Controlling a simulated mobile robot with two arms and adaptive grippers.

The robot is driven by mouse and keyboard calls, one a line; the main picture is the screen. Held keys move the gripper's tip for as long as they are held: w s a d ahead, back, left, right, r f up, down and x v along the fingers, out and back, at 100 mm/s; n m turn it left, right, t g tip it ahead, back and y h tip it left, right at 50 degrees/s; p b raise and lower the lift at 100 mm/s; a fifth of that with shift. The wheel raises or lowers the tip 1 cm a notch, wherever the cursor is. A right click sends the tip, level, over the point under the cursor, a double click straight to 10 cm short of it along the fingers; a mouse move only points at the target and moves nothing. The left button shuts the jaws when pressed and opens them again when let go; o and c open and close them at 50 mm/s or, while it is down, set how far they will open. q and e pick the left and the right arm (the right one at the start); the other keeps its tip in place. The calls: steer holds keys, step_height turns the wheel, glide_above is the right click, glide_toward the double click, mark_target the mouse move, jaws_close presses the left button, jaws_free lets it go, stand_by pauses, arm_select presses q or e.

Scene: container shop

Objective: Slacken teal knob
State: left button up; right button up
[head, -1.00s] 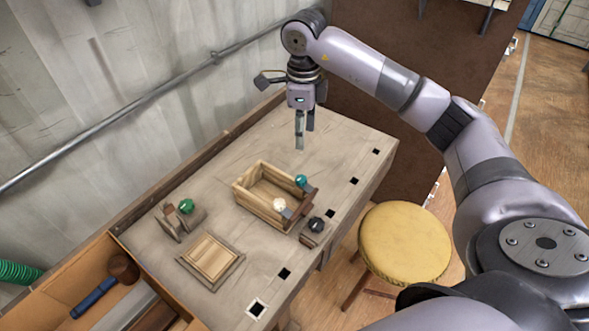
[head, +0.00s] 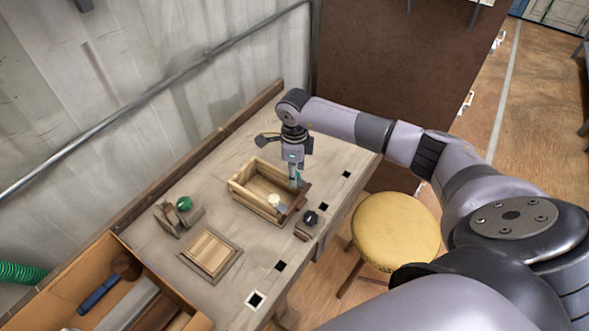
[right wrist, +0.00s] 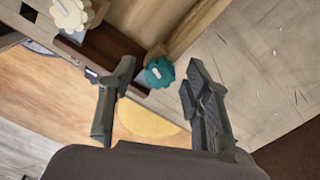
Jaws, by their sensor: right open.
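The teal knob (right wrist: 159,73) is a lobed knob at a corner of the wooden box (head: 240,196), beside a dark wood bar (right wrist: 95,50). In the right wrist view it appears between the two fingertips of my right gripper (right wrist: 160,85), which is open and empty. In the head view my right gripper (head: 296,177) points down at the box's right corner and largely hides the teal knob. I cannot tell whether the fingers touch it. A cream knob (head: 273,200) sits at the same end of the box. My left gripper is not in view.
A black knob (head: 311,217) is near the bench's front edge. A green knob (head: 184,203) is on a wooden clamp at left. A framed wooden panel (head: 211,252) lies in front. A yellow stool (head: 395,230) stands beside the bench.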

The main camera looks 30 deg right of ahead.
steer(key=shift+c, duration=0.6)
jaws_close()
